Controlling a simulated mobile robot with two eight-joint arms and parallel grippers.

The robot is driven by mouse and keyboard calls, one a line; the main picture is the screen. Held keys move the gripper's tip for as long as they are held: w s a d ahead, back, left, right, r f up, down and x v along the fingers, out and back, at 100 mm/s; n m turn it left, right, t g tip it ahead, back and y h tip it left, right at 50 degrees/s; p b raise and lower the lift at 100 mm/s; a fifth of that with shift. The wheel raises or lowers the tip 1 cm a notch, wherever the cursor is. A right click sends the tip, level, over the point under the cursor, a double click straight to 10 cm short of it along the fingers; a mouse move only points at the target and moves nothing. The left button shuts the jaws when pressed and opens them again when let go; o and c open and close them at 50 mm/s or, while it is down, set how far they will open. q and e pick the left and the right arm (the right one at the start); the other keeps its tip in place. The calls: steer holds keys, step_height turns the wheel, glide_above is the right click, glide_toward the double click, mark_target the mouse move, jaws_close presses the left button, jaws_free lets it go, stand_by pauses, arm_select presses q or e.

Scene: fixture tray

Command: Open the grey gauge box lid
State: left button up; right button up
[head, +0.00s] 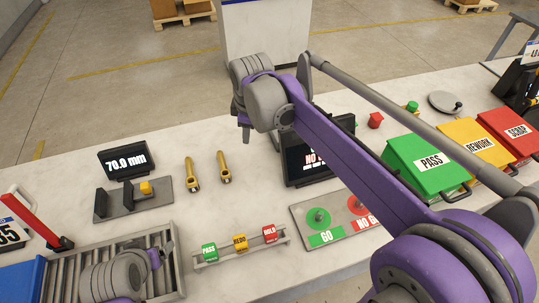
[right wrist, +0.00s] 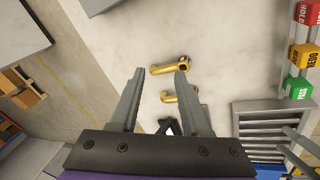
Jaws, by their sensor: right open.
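I cannot make out a grey gauge box or its lid in either view; my right arm hides part of the table in the head view. My right gripper (right wrist: 160,72) is open and empty, its two grey fingers spread above the table. In the head view this gripper (head: 242,128) hangs at the table's far side, above and right of two gold gauge pieces (head: 224,168). These gold pieces also show beyond the fingers in the right wrist view (right wrist: 178,75). My left gripper (head: 155,262) is low at the left, over a slatted grey rack (head: 60,268); its jaws are unclear.
A grey fixture (head: 130,205) stands by a 70.0 mm display (head: 123,162). PASS (head: 420,168), REWORK (head: 470,142) and SCRAP (head: 508,128) boxes stand right. A dark screen (head: 300,172) is partly behind my right arm. Small tags (head: 240,246) and a GO plate (head: 300,213) lie in front.

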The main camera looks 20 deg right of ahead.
steer(key=s+d+f+m+t, duration=0.1)
steer(key=s+d+m, duration=0.2)
steer(key=s, duration=0.6)
steer(key=shift+f+m, duration=0.4)
steer(key=shift+m, duration=0.9)
steer(key=shift+s, duration=0.1)
steer(key=s+d+f+m+t, duration=0.2)
steer(key=s+f+m, duration=0.5)
steer(key=s, duration=0.4)
steer(key=shift+s+d+f, duration=0.15)
steer(key=shift+d+f, duration=0.15)
steer(key=shift+f, duration=0.2)
